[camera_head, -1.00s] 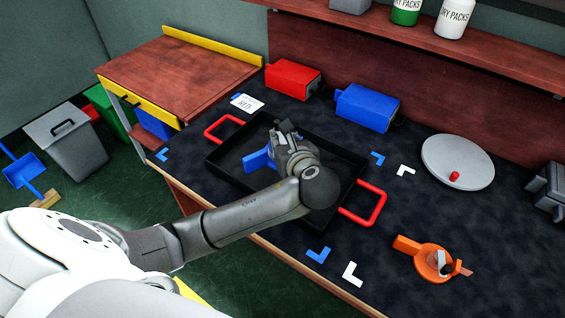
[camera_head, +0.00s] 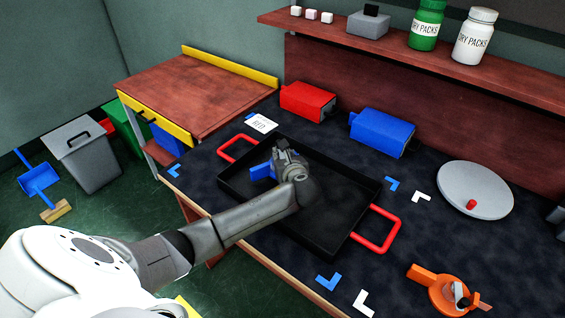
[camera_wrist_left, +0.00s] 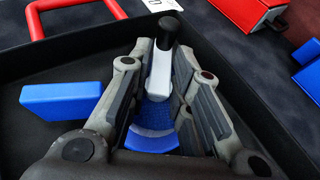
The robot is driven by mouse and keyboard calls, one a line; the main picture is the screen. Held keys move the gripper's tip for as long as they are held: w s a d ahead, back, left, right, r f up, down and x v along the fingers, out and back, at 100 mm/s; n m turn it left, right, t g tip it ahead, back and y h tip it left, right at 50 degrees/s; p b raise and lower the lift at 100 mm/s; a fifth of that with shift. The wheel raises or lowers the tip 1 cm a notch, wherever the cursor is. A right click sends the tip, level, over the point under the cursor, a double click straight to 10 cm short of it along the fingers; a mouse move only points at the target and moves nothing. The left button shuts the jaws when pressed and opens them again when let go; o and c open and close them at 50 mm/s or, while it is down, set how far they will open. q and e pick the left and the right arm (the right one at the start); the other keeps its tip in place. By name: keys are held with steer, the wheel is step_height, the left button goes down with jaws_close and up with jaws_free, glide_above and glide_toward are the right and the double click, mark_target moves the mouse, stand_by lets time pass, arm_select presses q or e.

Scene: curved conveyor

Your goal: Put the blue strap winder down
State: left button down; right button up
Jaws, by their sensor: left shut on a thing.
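The blue strap winder (camera_head: 261,171) is over the black tray (camera_head: 240,205) with red handles. My left gripper (camera_head: 286,160) is shut on it, toward the far left part of the tray. In the left wrist view, the winder's blue handle (camera_wrist_left: 62,98) sticks out left, and its blue body (camera_wrist_left: 150,141) and pale crank with a black knob (camera_wrist_left: 160,62) show between the fingers of my left gripper (camera_wrist_left: 165,75). I cannot tell whether the winder touches the tray floor. My right gripper is not in view.
An orange winder (camera_head: 440,288) lies at the bench's front right. Red (camera_head: 308,101) and blue (camera_head: 382,132) boxes stand behind the tray. A grey disc (camera_head: 475,187) lies to the right. Blue and white corner marks bound bare bench right of the tray.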

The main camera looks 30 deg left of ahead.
arm_select(q)
steer(key=shift+f, duration=0.95)
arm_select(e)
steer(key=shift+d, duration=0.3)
arm_select(q)
steer(key=shift+f, duration=0.1)
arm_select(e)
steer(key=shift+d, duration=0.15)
arm_select(q)
steer(key=c, duration=1.3)
jaws_free()
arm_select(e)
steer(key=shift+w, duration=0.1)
arm_select(q)
steer(key=shift+s+d+r, duration=0.15)
steer(key=shift+d+r, duration=0.05)
steer(key=p+v, duration=0.1)
steer(key=v, duration=1)
steer(key=shift+s+d+r, duration=0.1)
steer(key=shift+s+d, duration=0.1)
steer(key=shift+d, duration=0.05)
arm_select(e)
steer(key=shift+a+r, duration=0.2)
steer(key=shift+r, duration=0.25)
